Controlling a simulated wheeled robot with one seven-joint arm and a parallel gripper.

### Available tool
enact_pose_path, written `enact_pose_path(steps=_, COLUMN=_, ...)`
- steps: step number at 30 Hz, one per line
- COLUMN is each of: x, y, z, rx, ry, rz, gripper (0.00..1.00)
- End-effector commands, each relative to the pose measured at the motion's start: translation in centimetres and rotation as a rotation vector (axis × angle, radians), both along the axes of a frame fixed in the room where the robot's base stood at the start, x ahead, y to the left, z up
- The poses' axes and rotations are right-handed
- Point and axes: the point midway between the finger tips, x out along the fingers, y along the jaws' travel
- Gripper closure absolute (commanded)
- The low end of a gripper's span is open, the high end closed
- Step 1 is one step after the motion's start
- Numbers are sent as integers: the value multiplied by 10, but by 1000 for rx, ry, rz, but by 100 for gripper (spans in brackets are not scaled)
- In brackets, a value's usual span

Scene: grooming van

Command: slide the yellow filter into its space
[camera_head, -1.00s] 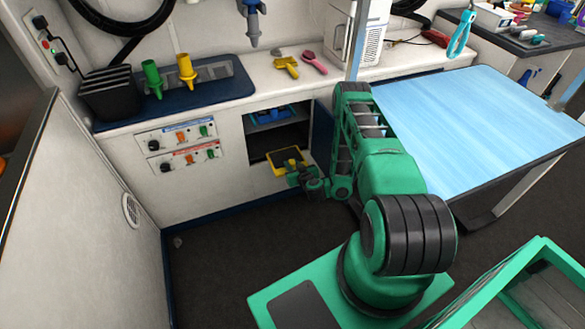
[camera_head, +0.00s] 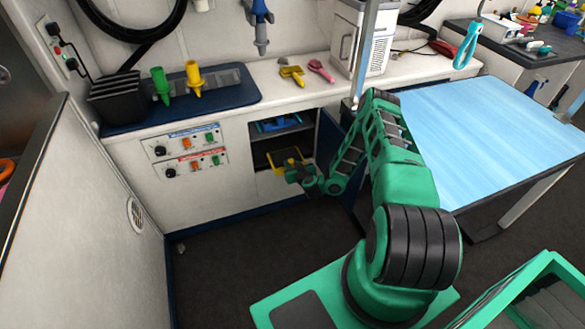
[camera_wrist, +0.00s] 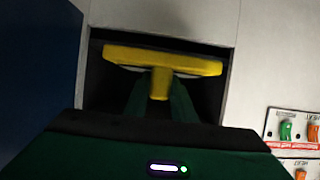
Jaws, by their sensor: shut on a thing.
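The yellow filter (camera_head: 287,157) is at the mouth of the lower compartment in the white cabinet, and it fills much of the opening in the wrist view (camera_wrist: 165,60). My gripper (camera_head: 299,170) is shut on it, and its green fingers close around the yellow tab (camera_wrist: 160,83) in the middle of the filter's near edge. The filter looks slightly tilted in the wrist view. The compartment (camera_wrist: 205,95) is dark inside, and its depth behind the filter is hidden. A blue filter (camera_head: 277,124) sits in the upper compartment.
The dark blue cabinet door (camera_head: 328,143) stands open on the right of the opening, and it shows at left in the wrist view (camera_wrist: 38,60). Control panels (camera_head: 184,151) are left of the opening. The blue table (camera_head: 480,120) is right of my arm.

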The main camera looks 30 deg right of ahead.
Motion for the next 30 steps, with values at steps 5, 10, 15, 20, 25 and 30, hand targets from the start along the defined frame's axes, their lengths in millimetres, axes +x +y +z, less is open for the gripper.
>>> enact_pose_path(steps=5, x=12, y=-3, z=-1, rx=1, ry=-1, rz=-4, gripper=99)
enact_pose_path(steps=10, x=24, y=-4, z=-2, rx=1, ry=-2, rz=-2, gripper=99)
enact_pose_path(steps=15, x=35, y=-6, z=-3, rx=1, ry=-1, rz=-3, gripper=99)
enact_pose_path(steps=20, x=46, y=-7, z=-4, rx=-1, ry=-2, rz=-2, gripper=99)
enact_pose_path(steps=25, x=57, y=-9, z=-4, rx=-1, ry=-2, rz=-1, gripper=99)
enact_pose_path(steps=30, x=68, y=-12, z=-5, rx=-1, ry=-1, rz=-3, gripper=99)
